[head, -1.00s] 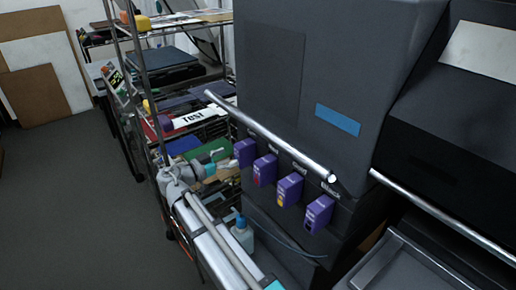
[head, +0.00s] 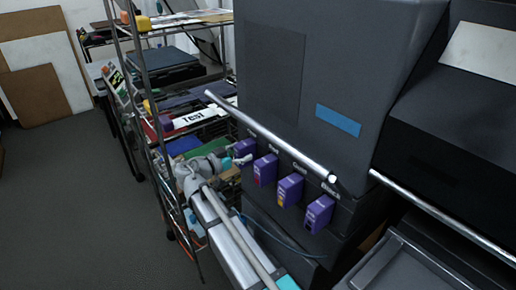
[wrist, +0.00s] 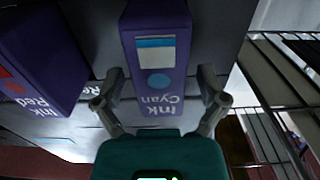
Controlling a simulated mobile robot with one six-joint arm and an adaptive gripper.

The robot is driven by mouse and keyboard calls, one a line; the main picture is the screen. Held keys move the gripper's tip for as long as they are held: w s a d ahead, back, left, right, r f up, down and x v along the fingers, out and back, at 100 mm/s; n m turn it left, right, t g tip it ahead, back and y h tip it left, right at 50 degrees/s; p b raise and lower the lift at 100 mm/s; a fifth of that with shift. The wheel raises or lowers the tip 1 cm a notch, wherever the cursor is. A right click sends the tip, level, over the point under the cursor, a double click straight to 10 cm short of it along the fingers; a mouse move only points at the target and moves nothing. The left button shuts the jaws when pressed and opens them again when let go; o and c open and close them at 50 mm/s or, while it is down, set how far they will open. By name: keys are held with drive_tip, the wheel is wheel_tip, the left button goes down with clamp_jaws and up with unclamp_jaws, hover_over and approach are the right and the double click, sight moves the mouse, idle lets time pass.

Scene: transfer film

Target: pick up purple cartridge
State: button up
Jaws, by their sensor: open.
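Several purple ink cartridges stick out in a row from the dark printer's front. The leftmost cartridge (head: 246,147) in the head view is at my gripper; in the wrist view its label reads "Ink Cyan" upside down (wrist: 158,60). My gripper (wrist: 162,82) is open, with one finger on each side of this cartridge's lower end. I cannot tell whether the fingers touch it. In the head view my gripper (head: 240,161) partly covers that cartridge. The red cartridge (wrist: 42,58) is close to the left finger. Two more purple cartridges (head: 289,190) (head: 319,214) sit further right.
A metal bar (head: 270,136) runs just above the cartridge row on the printer (head: 335,65). A wire shelf rack (head: 150,95) with clutter stands to the left, close to my arm. The floor (head: 75,200) at left is clear.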

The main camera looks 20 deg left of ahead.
drive_tip(key=shift+x, duration=0.9)
drive_tip(key=c, duration=1.3)
clamp_jaws()
drive_tip(key=shift+r, duration=0.15)
drive_tip(key=shift+r+p, duration=0.2)
drive_tip(key=shift+p, duration=0.15)
drive_tip(key=v, duration=1.8)
drive_tip(key=shift+s+f, duration=0.1)
